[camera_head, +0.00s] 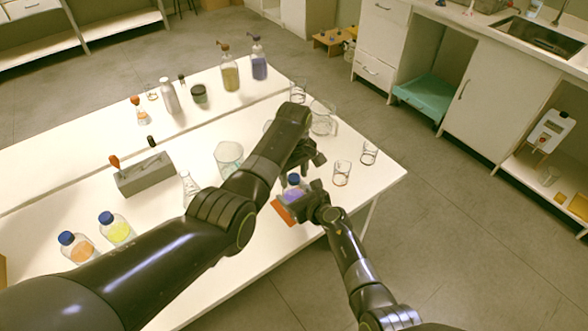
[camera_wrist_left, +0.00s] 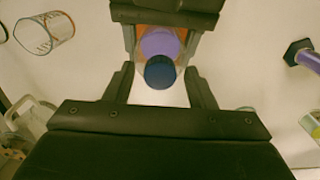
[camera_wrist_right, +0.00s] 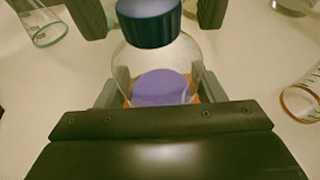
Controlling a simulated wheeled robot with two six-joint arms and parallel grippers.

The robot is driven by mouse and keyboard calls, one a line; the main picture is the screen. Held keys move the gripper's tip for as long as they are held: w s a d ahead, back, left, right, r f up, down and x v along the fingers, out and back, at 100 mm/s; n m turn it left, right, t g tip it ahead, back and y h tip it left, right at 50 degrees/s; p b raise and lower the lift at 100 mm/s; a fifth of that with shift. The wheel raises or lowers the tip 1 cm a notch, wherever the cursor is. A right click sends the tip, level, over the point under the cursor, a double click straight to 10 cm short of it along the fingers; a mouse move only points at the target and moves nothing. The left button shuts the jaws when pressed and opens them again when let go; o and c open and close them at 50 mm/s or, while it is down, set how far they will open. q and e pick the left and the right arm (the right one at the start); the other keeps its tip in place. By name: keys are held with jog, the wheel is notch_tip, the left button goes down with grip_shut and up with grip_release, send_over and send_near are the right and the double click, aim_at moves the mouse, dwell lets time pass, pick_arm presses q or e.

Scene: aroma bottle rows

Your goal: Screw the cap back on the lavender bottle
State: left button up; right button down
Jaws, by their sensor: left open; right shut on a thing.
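The lavender bottle (camera_head: 293,195) holds purple liquid and stands upright near the table's right front edge, over an orange-red patch (camera_head: 282,213). My right gripper (camera_head: 308,203) is shut on its body; the purple liquid shows between the fingers in the right wrist view (camera_wrist_right: 161,88). The dark blue cap (camera_wrist_right: 149,22) sits at the top of the bottle; whether it is tight I cannot tell. My left gripper (camera_head: 312,160) is open above the bottle. In the left wrist view its fingers stand on either side of the cap (camera_wrist_left: 160,73), with gaps visible.
Glass beakers (camera_head: 342,173) stand to the right of the grippers and a larger beaker (camera_head: 228,158) to the left. Orange (camera_head: 77,248) and yellow (camera_head: 116,230) bottles with blue caps stand at the front left. A grey block (camera_head: 145,175) lies behind them. Pump bottles (camera_head: 259,62) stand at the back.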

pick_arm(q)
jog(key=c, duration=1)
jog(key=m, duration=0.6)
jog(key=shift+m, duration=0.4)
jog(key=shift+c, duration=0.2)
jog(key=m, duration=0.7)
jog(key=shift+m, duration=0.3)
jog(key=o, duration=1.1)
jog(key=shift+o, duration=0.2)
notch_tip(320, 180, up, 12)
